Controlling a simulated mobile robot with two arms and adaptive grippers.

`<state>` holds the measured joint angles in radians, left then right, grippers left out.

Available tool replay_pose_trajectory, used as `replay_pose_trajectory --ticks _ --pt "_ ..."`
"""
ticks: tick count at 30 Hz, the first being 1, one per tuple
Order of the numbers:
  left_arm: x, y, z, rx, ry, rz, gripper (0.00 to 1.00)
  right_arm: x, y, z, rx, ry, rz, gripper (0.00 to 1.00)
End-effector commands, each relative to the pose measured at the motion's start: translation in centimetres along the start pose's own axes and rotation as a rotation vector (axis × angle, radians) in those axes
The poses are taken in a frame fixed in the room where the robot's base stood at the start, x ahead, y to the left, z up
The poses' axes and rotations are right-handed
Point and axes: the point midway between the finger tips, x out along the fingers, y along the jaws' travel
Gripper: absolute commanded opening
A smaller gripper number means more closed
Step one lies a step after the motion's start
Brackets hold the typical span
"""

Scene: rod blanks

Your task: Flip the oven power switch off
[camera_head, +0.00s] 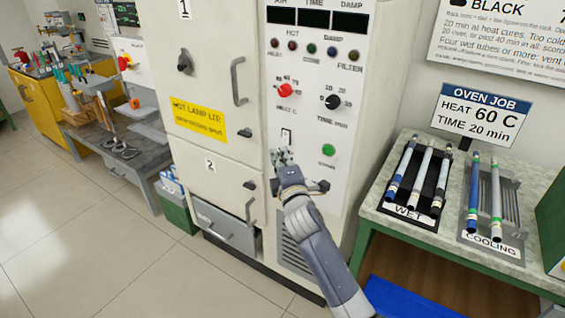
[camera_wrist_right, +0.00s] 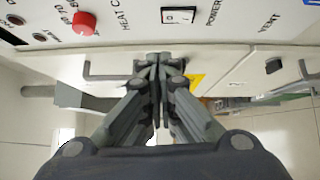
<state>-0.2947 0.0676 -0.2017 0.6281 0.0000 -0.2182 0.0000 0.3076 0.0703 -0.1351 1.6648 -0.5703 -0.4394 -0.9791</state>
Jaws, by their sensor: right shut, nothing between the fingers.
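The oven (camera_head: 221,85) is a cream cabinet with a control panel on its right side. In the right wrist view the power switch (camera_wrist_right: 179,15) shows black and white, beside the word POWER. My right gripper (camera_head: 281,157) is shut and empty, just below the switch in the head view. In the wrist view its closed fingertips (camera_wrist_right: 153,58) point toward the panel, below the switch, with a visible gap. My left gripper is not in view.
A black time knob (camera_head: 333,102) and a green button (camera_head: 328,150) sit near the switch. Door handles (camera_head: 239,81) stick out left of the panel. A side table (camera_head: 452,230) with rod trays stands at the right. The floor at left is clear.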

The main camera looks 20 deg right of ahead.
Motion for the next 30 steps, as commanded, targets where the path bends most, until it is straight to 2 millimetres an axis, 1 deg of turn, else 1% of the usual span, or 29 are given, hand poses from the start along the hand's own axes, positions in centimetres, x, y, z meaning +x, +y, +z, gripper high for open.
replay_pose_trajectory --ticks 1,3,9,17,25,26,28,29,30 --pt "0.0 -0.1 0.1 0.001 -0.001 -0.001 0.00 -0.8 0.0 0.0 -0.001 0.000 -0.001 0.00" --pt "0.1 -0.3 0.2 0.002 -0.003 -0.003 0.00 -1.6 0.1 0.0 -0.001 0.001 0.000 0.00" --pt "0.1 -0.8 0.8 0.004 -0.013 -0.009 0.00 -2.9 0.3 0.0 -0.001 0.000 -0.001 0.00" --pt "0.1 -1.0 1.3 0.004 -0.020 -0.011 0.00 -3.1 0.4 0.0 -0.001 0.000 -0.001 0.00" --pt "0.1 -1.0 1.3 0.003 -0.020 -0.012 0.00 -3.1 0.3 0.0 0.000 0.000 -0.001 0.00" --pt "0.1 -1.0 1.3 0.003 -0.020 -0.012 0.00 -3.1 0.2 0.0 0.001 0.000 -0.004 0.00" --pt "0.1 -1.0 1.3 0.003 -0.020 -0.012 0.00 -3.1 -1.0 -0.1 0.014 0.004 -0.024 0.00" --pt "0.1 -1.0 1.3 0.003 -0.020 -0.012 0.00 -3.1 -1.9 -0.2 0.023 0.007 -0.040 0.00" --pt "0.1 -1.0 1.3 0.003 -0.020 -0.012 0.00 -3.2 -3.5 -0.3 0.040 0.011 -0.069 0.00"
